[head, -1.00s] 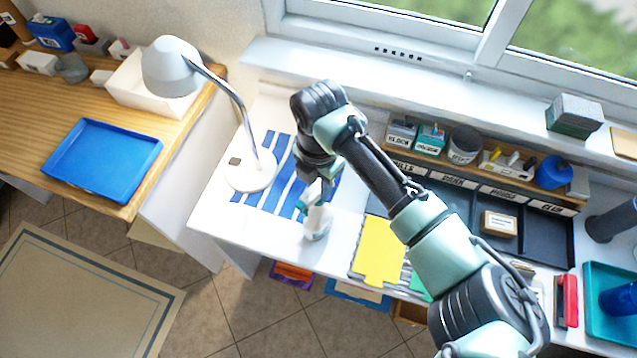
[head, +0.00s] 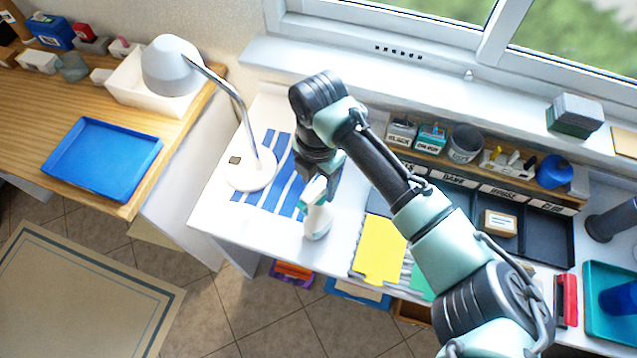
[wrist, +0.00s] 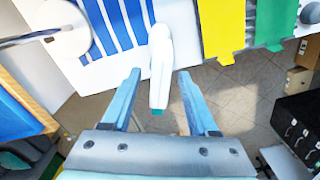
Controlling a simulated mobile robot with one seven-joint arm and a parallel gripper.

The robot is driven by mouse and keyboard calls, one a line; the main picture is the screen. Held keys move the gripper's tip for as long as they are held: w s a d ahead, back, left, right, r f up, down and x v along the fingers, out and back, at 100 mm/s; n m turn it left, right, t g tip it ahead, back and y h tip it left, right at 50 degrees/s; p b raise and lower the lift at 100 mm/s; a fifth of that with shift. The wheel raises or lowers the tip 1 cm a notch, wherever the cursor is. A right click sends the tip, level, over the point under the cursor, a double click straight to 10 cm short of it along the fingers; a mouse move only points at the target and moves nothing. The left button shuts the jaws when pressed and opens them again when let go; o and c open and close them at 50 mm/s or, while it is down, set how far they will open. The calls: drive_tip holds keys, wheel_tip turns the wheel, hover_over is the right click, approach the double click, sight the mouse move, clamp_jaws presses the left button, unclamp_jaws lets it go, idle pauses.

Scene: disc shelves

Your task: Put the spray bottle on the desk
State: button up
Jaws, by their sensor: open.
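The white spray bottle (head: 317,223) with a teal-green top stands on the white worktop (head: 213,213), close to its front edge. My gripper (head: 316,190) is right at the bottle's top in the head view. In the wrist view the bottle (wrist: 161,62) lies between the two blue fingers of my gripper (wrist: 160,90), with a visible gap on each side. The fingers are open and hold nothing. My arm hides part of the worktop behind the gripper.
A lamp (head: 250,168) stands on the worktop left of the bottle, by a blue-striped mat (head: 271,197). A yellow folder (head: 379,248) lies to the right.

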wheel_tip(320, 180, up, 11)
drive_tip(key=b, duration=0.1)
drive_tip(key=w+a+r+m+t+y, duration=0.35)
drive_tip(key=w+a+r+t, duration=0.25)
drive_tip(key=a+r, duration=0.45)
drive_tip(key=w+a+r+m+t+y, duration=0.1)
drive_tip(key=a+r+m+t+y, duration=0.15)
drive_tip(key=r, duration=0.45)
drive_tip(key=w+a+r+m+t+y, duration=0.1)
drive_tip(key=a+r+m+t+y, duration=0.2)
drive_tip(key=r, duration=0.5)
drive_tip(key=s+d+r+m+t, duration=0.2)
drive_tip(key=r+m+t, duration=0.2)
drive_tip(key=r, duration=0.3)
drive_tip(key=s+d+r+m+t, duration=0.3)
drive_tip(key=r+t, duration=0.1)
drive_tip(key=r, duration=0.3)
drive_tip(key=s+d+r+m+t+h, duration=0.8)
drive_tip(key=s+d+m+h, duration=0.1)
drive_tip(key=s+d+m, duration=0.1)
drive_tip(key=shift+s+d+r+m, duration=0.15)
drive_tip(key=shift+d+r+m, duration=0.15)
drive_tip(key=shift+d+m, duration=0.45)
drive_tip(key=shift+a, duration=0.25)
